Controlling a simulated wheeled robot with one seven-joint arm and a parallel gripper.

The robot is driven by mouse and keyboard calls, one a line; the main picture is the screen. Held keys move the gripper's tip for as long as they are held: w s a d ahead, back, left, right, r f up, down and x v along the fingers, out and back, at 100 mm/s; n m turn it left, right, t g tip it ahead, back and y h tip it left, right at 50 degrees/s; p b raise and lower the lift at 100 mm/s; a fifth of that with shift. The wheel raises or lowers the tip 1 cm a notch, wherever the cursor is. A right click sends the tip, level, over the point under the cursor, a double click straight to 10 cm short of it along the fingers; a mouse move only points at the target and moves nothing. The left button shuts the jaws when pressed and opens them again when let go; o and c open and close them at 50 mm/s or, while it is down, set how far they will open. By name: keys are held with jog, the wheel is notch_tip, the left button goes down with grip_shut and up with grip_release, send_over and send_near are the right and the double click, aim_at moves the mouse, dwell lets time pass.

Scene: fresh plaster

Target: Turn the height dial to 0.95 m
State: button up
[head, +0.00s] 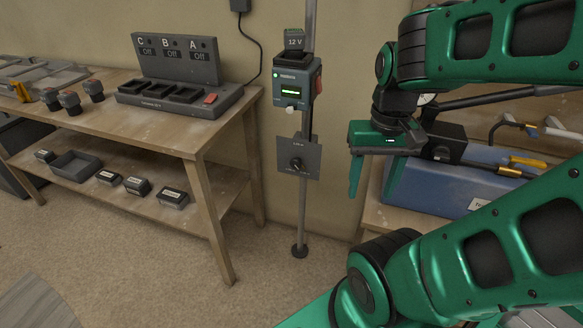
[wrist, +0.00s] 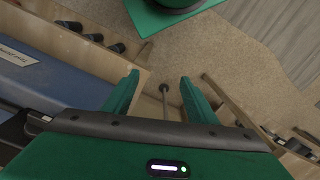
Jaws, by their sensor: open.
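The height dial (head: 296,163) is a small dark knob on a grey square plate fixed to a thin vertical pole, in the middle of the head view. Its markings are too small to read. Above it on the pole sits a grey-green laser unit (head: 292,90) with a lit green display and a 12 V block (head: 294,40) on top. My green gripper (head: 372,180) is to the right of the dial plate, apart from it, with fingers pointing down. In the wrist view my gripper (wrist: 160,90) is open and empty, with the pole and its round foot (wrist: 164,88) showing between the fingers.
A wooden bench (head: 120,110) on the left holds a charger with bays C, B and A and several small blocks. Its lower shelf carries a grey tray (head: 75,163) and several labelled boxes. A blue toolbox (head: 455,185) stands on the right. The floor before the pole is clear.

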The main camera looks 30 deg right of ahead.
jog(key=w+d+f+m+g+h, duration=0.25)
jog(key=w+f+m, duration=0.25)
jog(key=w+f, duration=0.5)
jog(key=t+h, duration=1.2)
jog(key=t, duration=0.2)
send_near(295, 165)
jog(key=shift+m, duration=0.4)
jog(key=x, duration=0.9)
jog(key=c, duration=1.1)
jog(key=shift+o, duration=0.2)
jog(key=shift+n, duration=0.3)
